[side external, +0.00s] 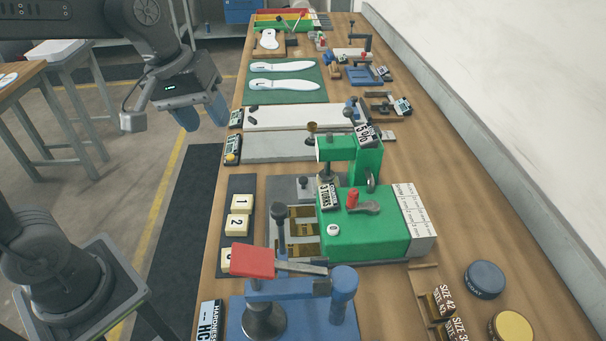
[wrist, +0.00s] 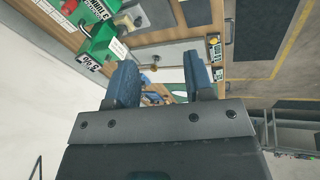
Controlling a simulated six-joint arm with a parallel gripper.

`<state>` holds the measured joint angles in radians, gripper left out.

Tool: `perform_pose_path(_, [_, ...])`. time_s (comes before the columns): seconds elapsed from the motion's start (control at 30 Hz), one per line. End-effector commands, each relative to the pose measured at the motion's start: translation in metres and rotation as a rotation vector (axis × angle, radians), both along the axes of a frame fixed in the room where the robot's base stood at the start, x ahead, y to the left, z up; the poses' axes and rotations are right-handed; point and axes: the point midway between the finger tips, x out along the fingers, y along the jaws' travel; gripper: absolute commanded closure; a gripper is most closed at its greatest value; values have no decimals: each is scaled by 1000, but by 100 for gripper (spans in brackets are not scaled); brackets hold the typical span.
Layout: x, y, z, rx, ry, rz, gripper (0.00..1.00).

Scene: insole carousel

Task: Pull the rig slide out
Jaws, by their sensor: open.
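The green rig (side external: 375,232) stands in the middle of the bench, with a red-topped lever, a dark grey handle and a "3 turns" label. A grey plate with a small knob (side external: 303,185) and a brass-coloured part (side external: 300,228) show at its left side; I cannot tell for certain which is the rig slide. My gripper (side external: 203,114) is open and empty, with blue fingers, in the air left of the bench, well apart from the rig. In the wrist view my gripper (wrist: 161,72) has nothing between its fingers, and the green rig (wrist: 98,42) shows at upper left.
A blue press with a red handle (side external: 252,261) stands in front of the rig. Numbered tiles (side external: 238,224) lie to its left. A green mat (side external: 308,82) with white insoles lies farther back. Round tins (side external: 484,279) sit at front right. A white wall borders the right side.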

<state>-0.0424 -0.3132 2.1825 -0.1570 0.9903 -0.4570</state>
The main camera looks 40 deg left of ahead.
Motion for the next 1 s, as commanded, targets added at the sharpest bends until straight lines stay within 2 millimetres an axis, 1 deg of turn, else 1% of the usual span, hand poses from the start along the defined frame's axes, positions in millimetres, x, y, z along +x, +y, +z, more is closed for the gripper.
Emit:
perform_pose_path(0.03, [20,0,-4,-46,51,83,52])
perform_pose_path(0.17, [67,-1,-16,-166,175,317,52])
perform_pose_path(0.2, [81,-1,-22,-198,215,390,52])
perform_pose_path(0.3, [114,-1,-39,-272,314,564,52])
perform_pose_path(0.4, [141,0,-58,-327,400,714,52])
perform_pose_path(0.5, [159,2,-73,-365,464,825,52])
perform_pose_path(0.63, [171,2,-84,-387,511,903,52])
perform_pose_path(0.77, [173,-1,-92,-393,523,923,52])
perform_pose_path(0.83, [173,-4,-99,-392,523,922,52])
perform_pose_path(1.0, [172,-16,-128,-390,525,920,52])
